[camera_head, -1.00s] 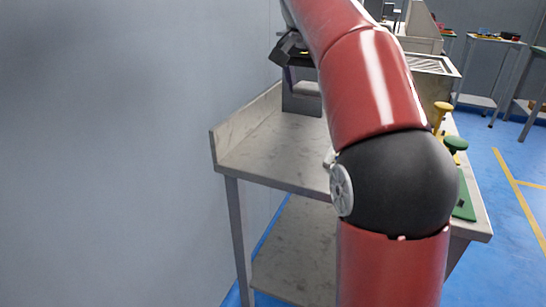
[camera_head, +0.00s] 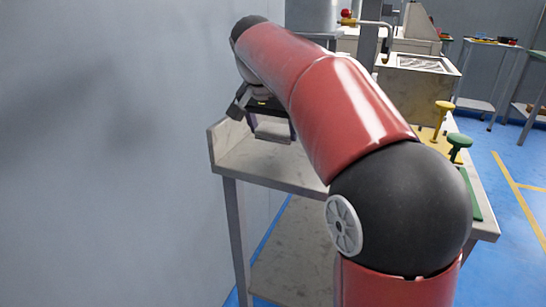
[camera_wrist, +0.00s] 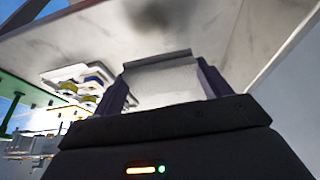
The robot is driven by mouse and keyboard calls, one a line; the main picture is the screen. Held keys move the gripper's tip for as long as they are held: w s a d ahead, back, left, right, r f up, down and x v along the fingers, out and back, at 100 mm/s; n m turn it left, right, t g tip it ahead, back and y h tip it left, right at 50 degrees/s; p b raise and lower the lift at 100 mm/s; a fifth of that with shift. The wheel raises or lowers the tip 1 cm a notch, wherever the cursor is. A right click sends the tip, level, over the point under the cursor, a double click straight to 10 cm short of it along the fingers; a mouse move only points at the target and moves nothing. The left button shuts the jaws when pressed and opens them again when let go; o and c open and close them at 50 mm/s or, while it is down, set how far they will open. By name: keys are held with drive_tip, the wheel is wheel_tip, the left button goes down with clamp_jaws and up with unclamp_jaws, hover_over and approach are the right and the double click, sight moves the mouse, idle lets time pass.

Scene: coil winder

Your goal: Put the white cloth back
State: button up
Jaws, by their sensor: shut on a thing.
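My gripper (camera_head: 264,112) is over the far left part of the grey worktable (camera_head: 270,172), close to its raised left edge. In the wrist view its two dark fingers (camera_wrist: 166,88) are shut on a pale grey-white folded piece, which I take to be the white cloth (camera_wrist: 160,78). The cloth spans the gap between the fingers. In the head view a small grey block shape, likely the same cloth (camera_head: 272,136), hangs just below the gripper. Whether it touches the tabletop cannot be told. My arm hides much of the table's middle.
A yellow-knobbed piece (camera_head: 443,108) and a green-knobbed piece (camera_head: 459,142) stand at the table's right side. A grey machine box (camera_head: 415,90) stands behind. A plain wall (camera_head: 110,150) closes the left. Blue floor (camera_head: 505,215) is free at right.

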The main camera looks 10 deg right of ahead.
sight(275, 161)
drive_tip(key=shift+f+b, duration=0.4)
drive_tip(key=shift+f, duration=2.6)
drive_tip(key=shift+f, duration=0.1)
drive_tip(key=shift+f, duration=0.15)
drive_tip(key=o, duration=1)
drive_tip(key=shift+c, duration=0.2)
drive_tip(key=p+v, duration=0.2)
drive_tip(key=v, duration=1)
drive_tip(key=s+d+f+n+t+y, duration=0.1)
drive_tip(key=s+d+f+n, duration=0.1)
drive_tip(key=s+f, duration=0.7)
drive_tip(key=s+d+f+n+t+y, duration=0.1)
drive_tip(key=s+f+n, duration=0.4)
drive_tip(key=s+f, duration=0.5)
drive_tip(key=s+d, duration=0.1)
drive_tip(key=s, duration=0.3)
drive_tip(key=shift+s+f+y, duration=0.2)
drive_tip(key=shift+s+y, duration=0.1)
